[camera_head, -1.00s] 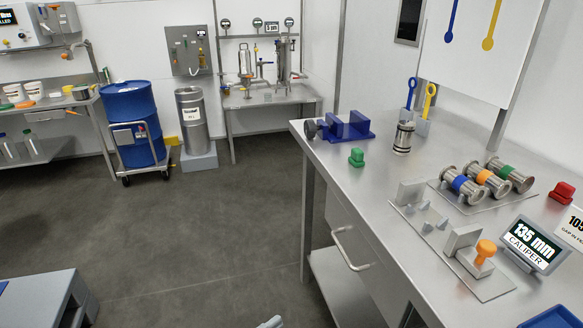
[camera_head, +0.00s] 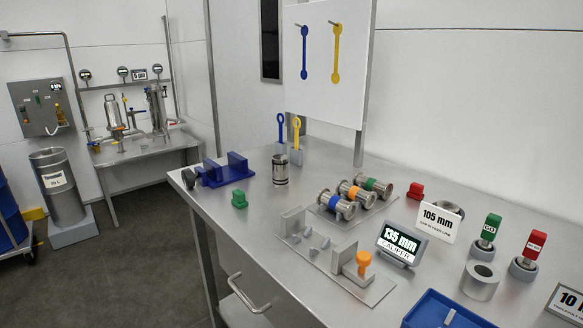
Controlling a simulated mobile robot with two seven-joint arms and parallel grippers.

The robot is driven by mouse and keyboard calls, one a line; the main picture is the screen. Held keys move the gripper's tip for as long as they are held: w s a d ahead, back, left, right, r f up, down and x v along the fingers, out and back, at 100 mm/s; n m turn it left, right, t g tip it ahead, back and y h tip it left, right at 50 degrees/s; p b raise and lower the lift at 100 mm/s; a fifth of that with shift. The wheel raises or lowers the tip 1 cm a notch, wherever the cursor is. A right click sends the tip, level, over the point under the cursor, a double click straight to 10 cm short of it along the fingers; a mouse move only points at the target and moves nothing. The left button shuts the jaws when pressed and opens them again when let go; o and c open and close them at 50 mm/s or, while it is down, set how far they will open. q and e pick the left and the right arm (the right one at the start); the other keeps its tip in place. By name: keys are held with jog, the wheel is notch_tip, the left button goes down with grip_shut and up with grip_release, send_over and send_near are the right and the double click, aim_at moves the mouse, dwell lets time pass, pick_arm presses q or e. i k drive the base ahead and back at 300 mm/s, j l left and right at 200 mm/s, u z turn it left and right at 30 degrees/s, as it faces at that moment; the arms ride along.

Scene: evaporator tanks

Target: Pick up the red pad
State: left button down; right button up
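The red pad (camera_head: 416,191) is a small red block on the steel bench, just right of the row of banded metal spools. It looks like a stepped block, and nothing grips it. A similar green pad (camera_head: 239,200) sits near the bench's left edge, in front of the blue vise-like fixture (camera_head: 226,170). Neither of my grippers is in view.
The steel bench (camera_head: 262,240) holds spools (camera_head: 355,193), a caliper display (camera_head: 398,243), a 105 mm sign (camera_head: 438,222) close to the red pad, GO (camera_head: 490,229) and red-labelled (camera_head: 533,245) gauges, and a blue tray (camera_head: 445,313).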

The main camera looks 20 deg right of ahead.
aim_at(415, 192)
jog(key=z, duration=1.6)
